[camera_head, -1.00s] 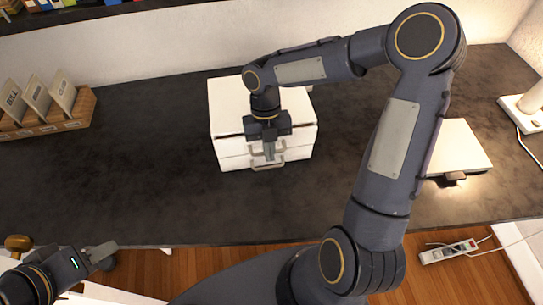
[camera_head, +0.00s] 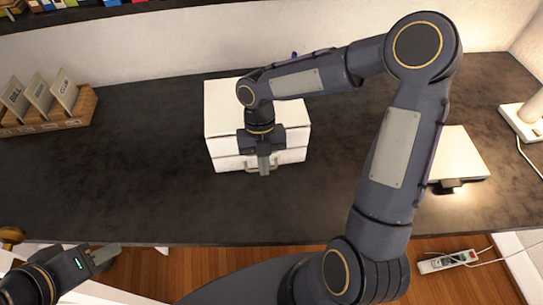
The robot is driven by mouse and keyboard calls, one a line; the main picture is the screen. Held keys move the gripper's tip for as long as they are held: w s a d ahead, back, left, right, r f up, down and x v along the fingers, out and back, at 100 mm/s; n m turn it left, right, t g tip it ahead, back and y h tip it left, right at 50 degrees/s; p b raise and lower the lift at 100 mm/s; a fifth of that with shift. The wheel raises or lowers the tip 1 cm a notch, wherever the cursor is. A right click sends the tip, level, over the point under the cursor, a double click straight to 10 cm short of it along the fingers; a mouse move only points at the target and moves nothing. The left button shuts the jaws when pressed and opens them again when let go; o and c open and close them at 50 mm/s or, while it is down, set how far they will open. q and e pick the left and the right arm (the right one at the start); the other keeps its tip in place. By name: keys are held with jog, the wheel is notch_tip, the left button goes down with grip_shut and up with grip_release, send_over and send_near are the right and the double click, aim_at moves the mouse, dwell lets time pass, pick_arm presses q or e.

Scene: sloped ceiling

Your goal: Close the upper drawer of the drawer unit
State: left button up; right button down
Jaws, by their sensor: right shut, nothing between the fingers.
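The white drawer unit (camera_head: 222,103) stands on the dark desk in the upper middle of the head view. Its front faces me, with two drawer fronts one above the other. The upper drawer front (camera_head: 222,147) looks about flush with the unit, though my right gripper hides its middle and handle. A lower handle shows partly behind the fingers. My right gripper (camera_head: 264,165) is shut and empty, pointing down right at the front of the unit; I cannot tell if it touches. My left gripper (camera_head: 115,252) is at the lower left, away from the unit; its finger opening is unclear.
A wooden file box (camera_head: 50,125) with upright cards stands at the left of the dark desk (camera_head: 120,190). A white flat object (camera_head: 460,155) lies to the right, and a white lamp base (camera_head: 525,120) stands farther right. The desk left of the unit is clear.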

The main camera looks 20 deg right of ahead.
jog(key=v, duration=1)
jog(key=shift+s, duration=0.15)
